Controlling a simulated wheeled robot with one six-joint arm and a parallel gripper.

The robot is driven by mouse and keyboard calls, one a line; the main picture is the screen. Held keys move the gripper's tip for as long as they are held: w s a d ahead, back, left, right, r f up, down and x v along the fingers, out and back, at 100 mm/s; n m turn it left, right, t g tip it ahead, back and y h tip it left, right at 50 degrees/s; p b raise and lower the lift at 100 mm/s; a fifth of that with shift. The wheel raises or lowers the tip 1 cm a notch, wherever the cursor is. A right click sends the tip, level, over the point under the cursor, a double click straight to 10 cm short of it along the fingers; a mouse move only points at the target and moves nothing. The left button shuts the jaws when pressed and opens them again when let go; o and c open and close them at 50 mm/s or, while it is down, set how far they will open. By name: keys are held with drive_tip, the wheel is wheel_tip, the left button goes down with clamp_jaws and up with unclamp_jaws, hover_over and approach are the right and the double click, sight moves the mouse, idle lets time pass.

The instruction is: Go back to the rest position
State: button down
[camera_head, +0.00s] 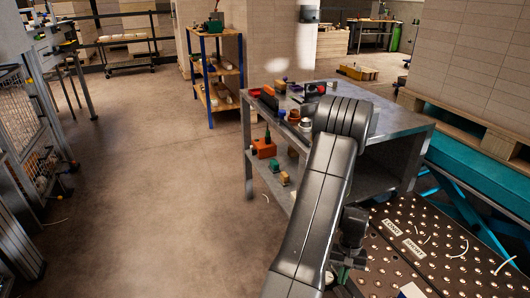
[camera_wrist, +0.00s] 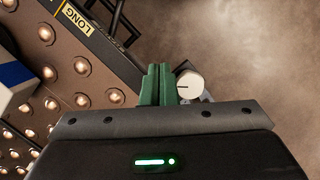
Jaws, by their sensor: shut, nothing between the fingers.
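My gripper (camera_wrist: 158,84) shows in the wrist view as two green fingers standing close together, with nothing between them. It is over or beside the edge of a dark roller-ball table (camera_wrist: 60,75). In the head view my dark arm rises from the bottom and bends at a raised elbow. The wrist hangs low beside the ball table (camera_head: 430,245), and the fingers themselves cannot be made out there. No ream is in my gripper.
A grey metal workbench (camera_head: 400,122) with tools stands behind my arm. A shelf rack (camera_head: 215,75) stands farther back. Open concrete floor (camera_head: 150,190) lies to the left, beside wire cages.

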drive_tip(key=shift+p+v, duration=0.35)
drive_tip(key=shift+v, duration=1.6)
